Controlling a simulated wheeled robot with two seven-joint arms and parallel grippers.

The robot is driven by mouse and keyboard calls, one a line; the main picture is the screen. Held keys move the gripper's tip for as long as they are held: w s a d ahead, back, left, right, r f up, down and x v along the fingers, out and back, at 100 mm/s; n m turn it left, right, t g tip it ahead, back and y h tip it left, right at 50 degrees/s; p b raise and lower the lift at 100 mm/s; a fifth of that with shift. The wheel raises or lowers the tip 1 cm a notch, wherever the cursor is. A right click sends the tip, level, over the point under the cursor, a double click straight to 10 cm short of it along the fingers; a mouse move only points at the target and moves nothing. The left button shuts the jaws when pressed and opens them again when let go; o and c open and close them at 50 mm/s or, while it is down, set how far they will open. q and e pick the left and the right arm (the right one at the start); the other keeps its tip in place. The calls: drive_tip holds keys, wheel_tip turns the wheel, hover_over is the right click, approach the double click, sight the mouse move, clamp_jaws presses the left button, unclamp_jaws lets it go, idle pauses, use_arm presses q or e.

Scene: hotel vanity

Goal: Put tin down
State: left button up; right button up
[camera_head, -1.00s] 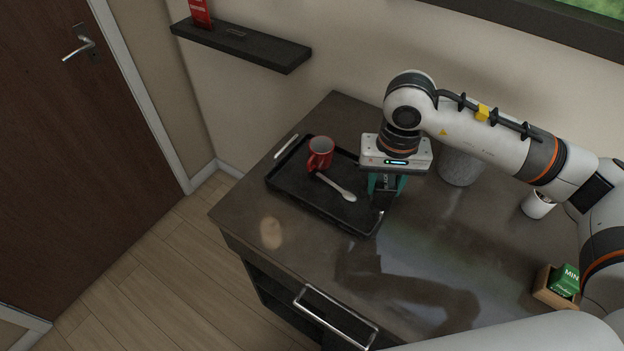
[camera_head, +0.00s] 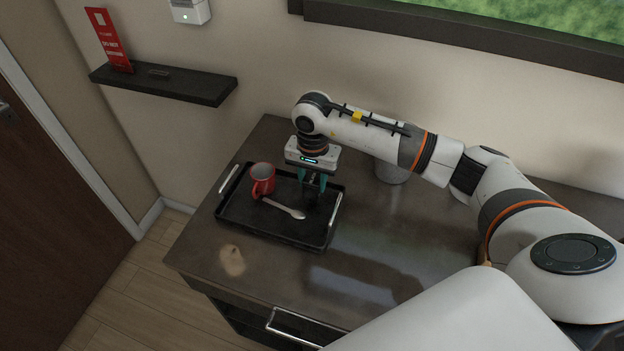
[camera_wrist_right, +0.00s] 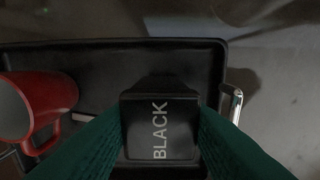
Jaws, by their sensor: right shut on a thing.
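The tin (camera_wrist_right: 160,128) is a black block lettered "BLACK" in the right wrist view. My right gripper (camera_head: 313,186) is shut on it, with green fingers on both sides. In the head view the dark tin (camera_head: 311,198) is hard to make out against the black tray (camera_head: 270,232). It is over the right end of the tray, and I cannot tell whether it touches the tray floor. The tray also shows in the wrist view (camera_wrist_right: 110,62). My left gripper is not in view.
The tray has metal handles (camera_head: 335,208). A grey container (camera_head: 392,174) stands behind my right arm. The counter right of the tray is clear.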

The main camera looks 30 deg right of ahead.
sight(313, 178)
drive_tip(key=shift+f, duration=0.85)
drive_tip(key=o, duration=1)
drive_tip(key=shift+r, duration=0.1)
drive_tip(key=shift+r, duration=0.25)
wheel_tip(313, 178, up, 10)
drive_tip(key=b, duration=0.3)
drive_tip(key=shift+r+b, duration=0.25)
drive_tip(key=shift+b, duration=0.15)
drive_tip(key=shift+r, duration=0.6)
